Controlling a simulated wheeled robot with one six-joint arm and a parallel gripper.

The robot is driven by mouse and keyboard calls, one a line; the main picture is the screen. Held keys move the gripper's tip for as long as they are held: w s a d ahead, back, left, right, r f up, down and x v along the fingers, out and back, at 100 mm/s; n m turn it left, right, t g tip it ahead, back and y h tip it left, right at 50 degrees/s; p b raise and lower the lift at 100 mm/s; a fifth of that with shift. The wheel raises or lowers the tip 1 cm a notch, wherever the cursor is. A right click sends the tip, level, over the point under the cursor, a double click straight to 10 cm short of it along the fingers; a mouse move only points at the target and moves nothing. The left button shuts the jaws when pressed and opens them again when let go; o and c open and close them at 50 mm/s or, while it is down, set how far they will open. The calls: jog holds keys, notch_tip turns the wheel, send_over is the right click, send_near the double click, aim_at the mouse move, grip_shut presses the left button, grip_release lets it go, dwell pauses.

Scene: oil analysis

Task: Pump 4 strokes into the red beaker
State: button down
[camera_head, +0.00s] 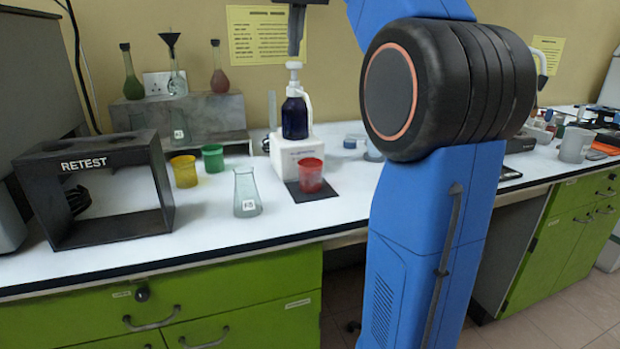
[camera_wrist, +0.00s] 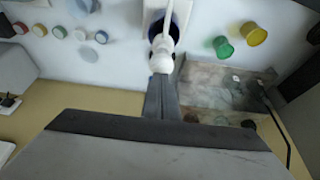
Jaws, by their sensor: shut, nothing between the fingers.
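The red beaker (camera_head: 311,174) stands upright on a black mat (camera_head: 313,192) in front of a white stand (camera_head: 284,158). A dark blue pump bottle (camera_head: 294,117) with a white pump head (camera_head: 294,67) stands on that stand. My gripper (camera_head: 295,50) is shut and empty, pointing down just above the pump head. In the wrist view, the gripper's fingertips (camera_wrist: 161,80) are close to the white pump head (camera_wrist: 163,46); I cannot tell whether they touch. The red beaker cannot be made out in the wrist view.
A yellow beaker (camera_head: 184,171), a green beaker (camera_head: 213,158) and a clear flask (camera_head: 247,192) stand left of the red beaker. A black RETEST box (camera_head: 70,207) is further left. A grey shelf (camera_head: 232,112) with several flasks is behind. Bare bench lies in front.

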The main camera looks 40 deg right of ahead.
jog(key=shift+f, duration=0.15)
jog(key=shift+f, duration=1.35)
jog(key=shift+r, duration=1.55)
jog(key=shift+f, duration=0.2)
